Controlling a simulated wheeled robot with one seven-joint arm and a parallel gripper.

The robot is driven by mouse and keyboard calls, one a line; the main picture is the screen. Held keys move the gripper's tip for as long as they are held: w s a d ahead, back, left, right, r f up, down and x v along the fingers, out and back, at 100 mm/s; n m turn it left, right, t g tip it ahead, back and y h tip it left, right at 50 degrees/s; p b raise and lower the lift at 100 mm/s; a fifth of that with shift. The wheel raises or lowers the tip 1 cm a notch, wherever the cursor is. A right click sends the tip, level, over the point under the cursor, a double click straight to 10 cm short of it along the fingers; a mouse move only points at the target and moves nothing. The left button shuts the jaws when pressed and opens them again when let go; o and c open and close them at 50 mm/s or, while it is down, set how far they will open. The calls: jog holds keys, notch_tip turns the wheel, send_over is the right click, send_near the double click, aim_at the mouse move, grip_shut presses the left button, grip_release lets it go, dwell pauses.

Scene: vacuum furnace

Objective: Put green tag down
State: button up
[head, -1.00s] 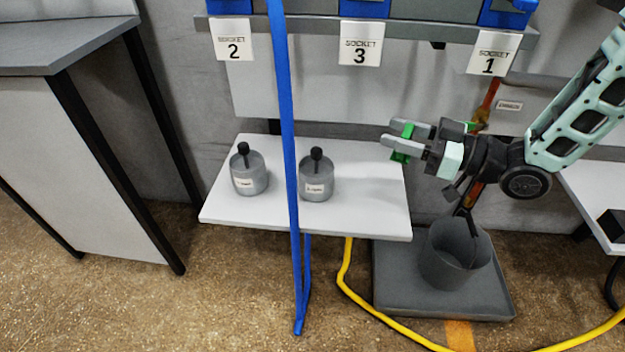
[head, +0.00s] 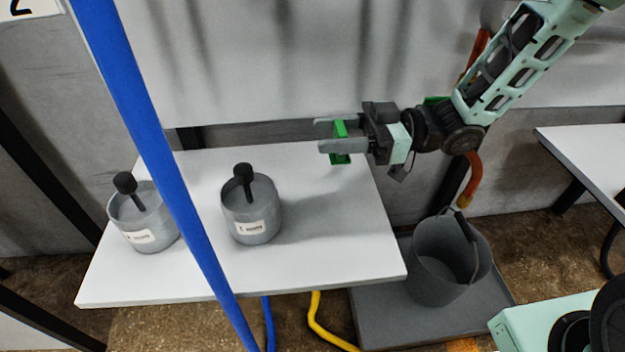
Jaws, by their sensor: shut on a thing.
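The green tag (head: 340,155) is a small flat green piece between the fingers of my gripper (head: 328,134). My gripper is shut on it and points left, over the back right part of the white shelf table (head: 330,235). The tag appears to be held above the tabletop; how far its lower edge is from the surface I cannot tell. The gripper's fingers hide part of the tag.
Two grey pots with black-knobbed handles, a left one (head: 146,217) and a right one (head: 251,210), stand on the table. A blue post (head: 165,175) crosses in front. A grey bucket (head: 440,262) stands in a tray (head: 385,318) to the right. The table's right half is clear.

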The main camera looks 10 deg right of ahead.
notch_tip(320, 180, down, 9)
jog(key=b, duration=0.5)
jog(key=shift+r, duration=0.2)
jog(key=shift+f, duration=0.1)
jog(key=o, duration=0.9)
jog(key=shift+o, duration=0.2)
